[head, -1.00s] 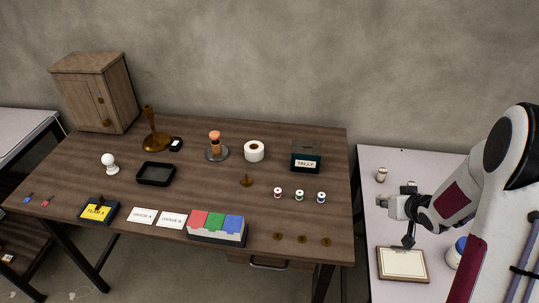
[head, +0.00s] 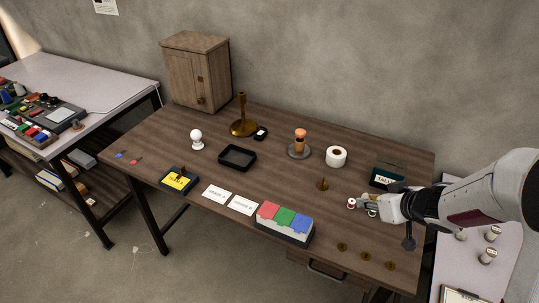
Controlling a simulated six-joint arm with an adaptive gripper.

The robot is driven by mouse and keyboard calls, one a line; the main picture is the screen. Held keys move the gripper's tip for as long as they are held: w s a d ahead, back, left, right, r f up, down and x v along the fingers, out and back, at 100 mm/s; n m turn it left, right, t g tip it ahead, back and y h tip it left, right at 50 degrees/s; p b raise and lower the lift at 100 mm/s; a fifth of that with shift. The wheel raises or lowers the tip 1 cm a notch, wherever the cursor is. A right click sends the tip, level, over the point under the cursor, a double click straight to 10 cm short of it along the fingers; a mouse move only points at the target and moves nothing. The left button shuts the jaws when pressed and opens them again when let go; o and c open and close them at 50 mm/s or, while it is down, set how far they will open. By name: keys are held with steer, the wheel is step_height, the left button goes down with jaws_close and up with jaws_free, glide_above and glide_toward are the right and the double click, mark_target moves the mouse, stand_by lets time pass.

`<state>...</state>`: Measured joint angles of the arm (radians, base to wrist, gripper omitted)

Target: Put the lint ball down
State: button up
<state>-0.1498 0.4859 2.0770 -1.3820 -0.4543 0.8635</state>
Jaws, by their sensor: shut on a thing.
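My gripper (head: 381,208) is at the right part of the wooden table (head: 290,187), low beside the thread spools. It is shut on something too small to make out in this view. I cannot pick out the lint ball anywhere else. The red spool (head: 351,203) stands just left of the fingertips. The green spool (head: 372,212) shows right at the fingertips; I cannot tell whether they touch. The blue spool is hidden behind my gripper.
The dark TALLY box (head: 387,176) stands close behind my gripper. Brass discs (head: 366,256) lie near the front edge.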

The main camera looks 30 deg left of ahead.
steer(key=shift+s+a+f, duration=0.15)
steer(key=shift+s+a, duration=0.1)
steer(key=shift+s, duration=0.3)
stand_by(0.4)
steer(key=shift+f, duration=0.2)
glide_above(352, 225)
steer(key=s+d, duration=0.2)
steer(key=shift+s+d+f, duration=0.1)
steer(key=shift+f, duration=1.4)
steer(key=shift+s+f, duration=0.1)
steer(key=shift+f, duration=1.35)
steer(key=shift+f, duration=1.9)
steer(key=shift+f, duration=0.1)
steer(key=o, duration=0.6)
